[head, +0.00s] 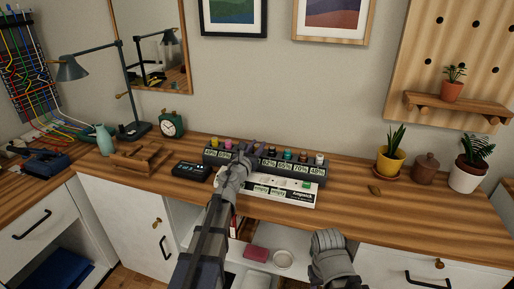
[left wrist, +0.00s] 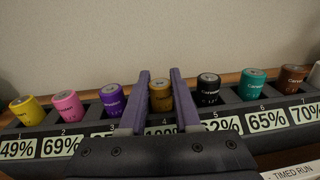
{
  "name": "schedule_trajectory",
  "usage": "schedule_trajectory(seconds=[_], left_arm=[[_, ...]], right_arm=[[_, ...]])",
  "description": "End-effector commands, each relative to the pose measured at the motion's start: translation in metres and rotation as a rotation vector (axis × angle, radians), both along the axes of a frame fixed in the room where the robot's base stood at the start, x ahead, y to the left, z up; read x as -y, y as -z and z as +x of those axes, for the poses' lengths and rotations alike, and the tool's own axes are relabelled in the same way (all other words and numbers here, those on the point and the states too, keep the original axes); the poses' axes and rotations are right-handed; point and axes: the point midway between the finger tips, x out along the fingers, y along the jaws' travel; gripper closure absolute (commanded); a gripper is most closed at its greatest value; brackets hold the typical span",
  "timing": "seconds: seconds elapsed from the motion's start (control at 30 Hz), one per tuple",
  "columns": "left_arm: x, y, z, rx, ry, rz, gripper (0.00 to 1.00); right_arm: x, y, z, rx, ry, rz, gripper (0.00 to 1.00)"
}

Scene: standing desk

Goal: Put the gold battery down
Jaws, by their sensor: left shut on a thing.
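The gold battery (left wrist: 160,95) stands upright between the two purple fingers of my left gripper (left wrist: 162,90), which is shut on it. It is in line with the row of batteries, above or in the fourth place of the dark rack (left wrist: 232,96). The fingers and gripper body hide its lower end, so I cannot tell whether it rests in the slot. In the head view my left gripper (head: 248,148) is over the middle of the rack (head: 310,174) and hides the gold battery.
Beside the gold battery stand a purple battery (left wrist: 112,99) and a black battery (left wrist: 208,88), with several others along the rack. A white Ampwick unit (head: 297,196) with "empty" displays lies in front.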

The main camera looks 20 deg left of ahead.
Motion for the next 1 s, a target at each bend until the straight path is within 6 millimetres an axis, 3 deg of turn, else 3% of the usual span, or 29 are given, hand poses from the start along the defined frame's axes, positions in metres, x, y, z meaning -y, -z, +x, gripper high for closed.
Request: schedule_trajectory(seconds=[0.03, 0.27, 0.67, 0.87, 1.0], left_arm=[[0.000, 0.001, 0.000, 0.000, 0.000, 0.000, 0.66], [0.000, 0.001, 0.000, 0.000, 0.000, 0.000, 0.40], [0.000, -0.004, 0.000, 0.000, 0.000, 0.000, 0.39], [-0.002, -0.002, -0.024, 0.000, -0.002, 0.000, 0.39], [-0.005, -0.002, -0.051, 0.000, -0.001, 0.000, 0.39]], right_arm=[[0.000, 0.001, 0.000, 0.000, 0.000, 0.000, 0.50], [0.000, 0.000, 0.000, 0.000, 0.000, 0.000, 0.50], [0.000, -0.004, 0.000, 0.000, 0.000, 0.000, 0.50], [0.000, -0.002, 0.000, 0.000, 0.000, 0.000, 0.50], [0.000, -0.002, 0.000, 0.000, 0.000, 0.000, 0.50]])
